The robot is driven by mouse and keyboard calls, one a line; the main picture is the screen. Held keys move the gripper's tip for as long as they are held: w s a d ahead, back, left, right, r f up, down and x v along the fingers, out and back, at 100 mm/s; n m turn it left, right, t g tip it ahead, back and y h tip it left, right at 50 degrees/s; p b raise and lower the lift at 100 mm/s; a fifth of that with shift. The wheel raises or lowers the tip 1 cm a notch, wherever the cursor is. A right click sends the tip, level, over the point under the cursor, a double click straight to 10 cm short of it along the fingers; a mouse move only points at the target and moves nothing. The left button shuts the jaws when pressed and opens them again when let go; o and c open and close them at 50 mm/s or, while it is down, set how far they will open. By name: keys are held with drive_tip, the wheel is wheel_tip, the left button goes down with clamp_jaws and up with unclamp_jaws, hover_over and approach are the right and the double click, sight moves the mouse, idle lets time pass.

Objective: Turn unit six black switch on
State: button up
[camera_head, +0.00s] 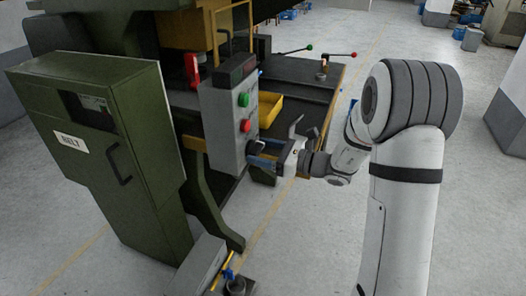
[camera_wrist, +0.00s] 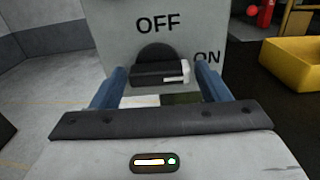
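The black switch (camera_wrist: 157,72) is on the front of a grey control box (camera_wrist: 105,38). Its bar lies about level, with a white mark at the right end, on the side of the ON label (camera_wrist: 207,57). The OFF label (camera_wrist: 158,23) is above the switch. My gripper (camera_wrist: 160,78) has its two blue fingers apart, one on each side of the bar. Small gaps seem to show between fingers and bar; contact is not clear. In the head view my gripper (camera_head: 262,158) is at the low end of the box, at the switch (camera_head: 254,147).
A green button (camera_head: 243,100) and a red button (camera_head: 246,126) are above the switch on the box. A green cabinet (camera_head: 100,140) stands left. A yellow tray (camera_head: 268,108) and a dark bench with levers are behind. The floor on the right is open.

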drive_tip(key=shift+o, duration=0.9)
drive_tip(key=b+v, duration=0.1)
drive_tip(key=v, duration=0.6)
drive_tip(key=shift+s+d+b, duration=0.15)
drive_tip(key=shift+d+b, duration=0.2)
drive_tip(key=shift+b, duration=0.05)
drive_tip(key=s+a+n+g+h, duration=0.2)
drive_tip(key=s+n+g+h, duration=0.5)
drive_tip(key=s+n, duration=0.65)
drive_tip(key=s+d+n+t+h, duration=0.3)
drive_tip(key=s+d+n+h, duration=0.5)
drive_tip(key=s+d+h, duration=0.2)
drive_tip(key=shift+s+d+r+n+t, duration=0.15)
drive_tip(key=shift+d+r+n+t, duration=0.25)
drive_tip(key=shift+d, duration=0.1)
